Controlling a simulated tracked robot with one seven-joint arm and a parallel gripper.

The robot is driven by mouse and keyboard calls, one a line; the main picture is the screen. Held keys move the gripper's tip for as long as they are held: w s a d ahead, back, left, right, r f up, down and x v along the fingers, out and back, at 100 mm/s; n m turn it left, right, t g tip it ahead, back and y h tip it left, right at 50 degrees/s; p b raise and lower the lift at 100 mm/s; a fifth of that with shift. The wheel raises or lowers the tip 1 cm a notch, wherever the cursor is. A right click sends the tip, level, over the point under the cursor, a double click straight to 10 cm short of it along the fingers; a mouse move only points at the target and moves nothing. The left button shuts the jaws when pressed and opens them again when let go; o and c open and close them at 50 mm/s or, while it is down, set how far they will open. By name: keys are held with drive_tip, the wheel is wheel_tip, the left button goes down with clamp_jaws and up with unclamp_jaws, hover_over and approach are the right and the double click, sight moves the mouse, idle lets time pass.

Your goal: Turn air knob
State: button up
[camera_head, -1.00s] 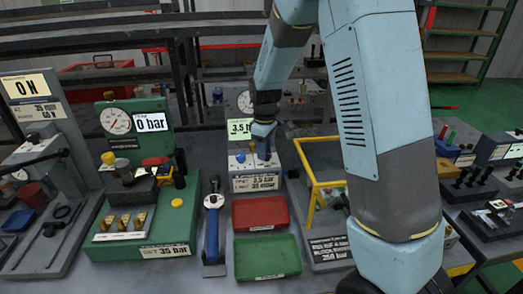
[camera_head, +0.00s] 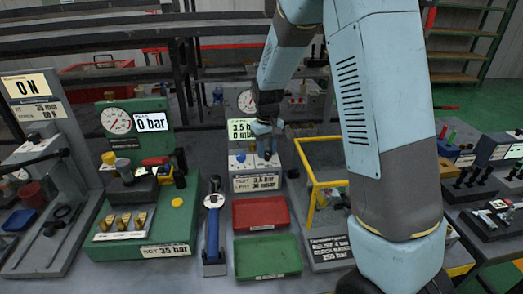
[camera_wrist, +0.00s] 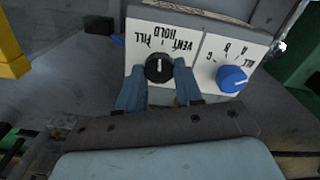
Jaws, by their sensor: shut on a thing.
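The air knob (camera_wrist: 159,67) is a round black knob with a white mark. It sits on a white panel (camera_wrist: 190,48) lettered FILL, HOLD and VENT, which reads upside down in the wrist view. My gripper (camera_wrist: 159,82) is shut on this knob, with one blue-grey finger on each side. The knob's mark points roughly up in the picture, toward the lettering. In the head view my gripper (camera_head: 266,152) is at the front of the grey valve station (camera_head: 256,170), hiding the black knob. A green display above it reads about 3.5 bar, partly covered by my arm.
A blue knob (camera_wrist: 232,78) sits close to the right of the black knob in the wrist view. In front are a red tray (camera_head: 260,227) and a green tray (camera_head: 268,274). A yellow frame (camera_head: 310,180) stands to the right, and a green gauge station (camera_head: 165,220) to the left.

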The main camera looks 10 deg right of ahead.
sight(267, 152)
drive_tip(key=shift+s+d+f+m, duration=0.1)
drive_tip(key=shift+s+m, duration=0.05)
drive_tip(key=shift+m, duration=0.45)
drive_tip(key=o, duration=1)
drive_tip(key=shift+o, duration=0.2)
wheel_tip(267, 152, up, 14)
drive_tip(key=shift+f, duration=0.1)
